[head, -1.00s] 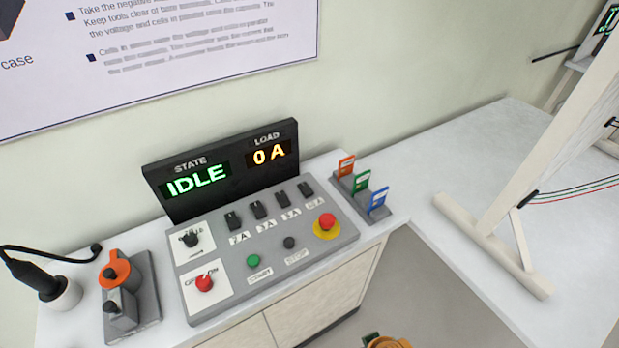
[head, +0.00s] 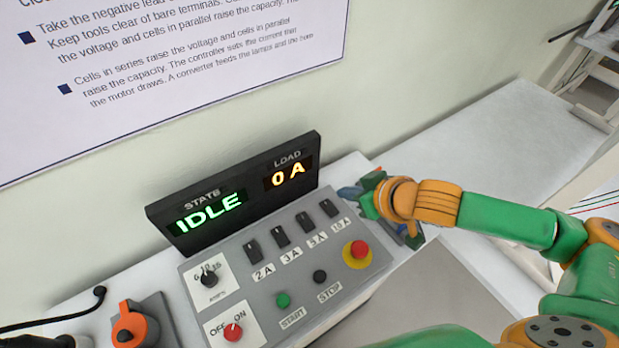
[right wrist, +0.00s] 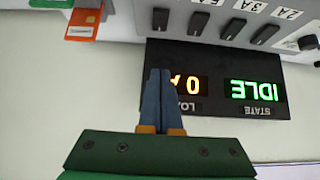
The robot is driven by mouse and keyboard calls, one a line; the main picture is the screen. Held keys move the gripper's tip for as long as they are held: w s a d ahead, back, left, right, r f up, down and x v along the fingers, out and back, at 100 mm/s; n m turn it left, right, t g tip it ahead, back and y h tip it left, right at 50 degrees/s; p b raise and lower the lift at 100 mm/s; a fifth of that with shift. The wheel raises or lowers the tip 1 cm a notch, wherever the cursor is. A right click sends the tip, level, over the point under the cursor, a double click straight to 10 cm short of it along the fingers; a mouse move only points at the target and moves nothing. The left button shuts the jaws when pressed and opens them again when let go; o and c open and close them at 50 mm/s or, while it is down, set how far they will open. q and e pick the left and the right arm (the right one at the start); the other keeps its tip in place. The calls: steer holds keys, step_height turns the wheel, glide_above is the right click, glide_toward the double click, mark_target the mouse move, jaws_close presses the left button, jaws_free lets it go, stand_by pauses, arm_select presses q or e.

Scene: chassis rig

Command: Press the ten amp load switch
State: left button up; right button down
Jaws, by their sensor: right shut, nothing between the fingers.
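The ten amp load switch (head: 329,208) is the dark rocker at the right end of the switch row on the grey control panel (head: 250,312). It also shows in the right wrist view (right wrist: 160,18), where the picture is upside down. My right gripper (head: 346,192) is shut and empty, just right of the display's end and beyond the switch. In the right wrist view its blue fingertips (right wrist: 160,72) are apart from the switch, with the display behind them. The display (head: 240,195) reads IDLE and 0 A. My left gripper is not in view.
Other load switches (head: 281,236) sit left of the ten amp one. A red stop button (head: 358,250) on yellow lies close in front. The card rack is mostly hidden behind my right gripper; an orange card (right wrist: 84,20) shows in the right wrist view. The grey bench beyond is clear.

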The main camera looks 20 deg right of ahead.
glide_above(330, 209)
step_height(330, 209, down, 6)
steer(key=shift+s+r+p, duration=0.15)
steer(key=shift+p, duration=0.15)
step_height(330, 209, down, 4)
steer(key=shift+r, duration=0.15)
steer(key=shift+w+a+f, duration=0.1)
steer(key=shift+w+f, duration=0.1)
steer(key=shift+f, duration=0.3)
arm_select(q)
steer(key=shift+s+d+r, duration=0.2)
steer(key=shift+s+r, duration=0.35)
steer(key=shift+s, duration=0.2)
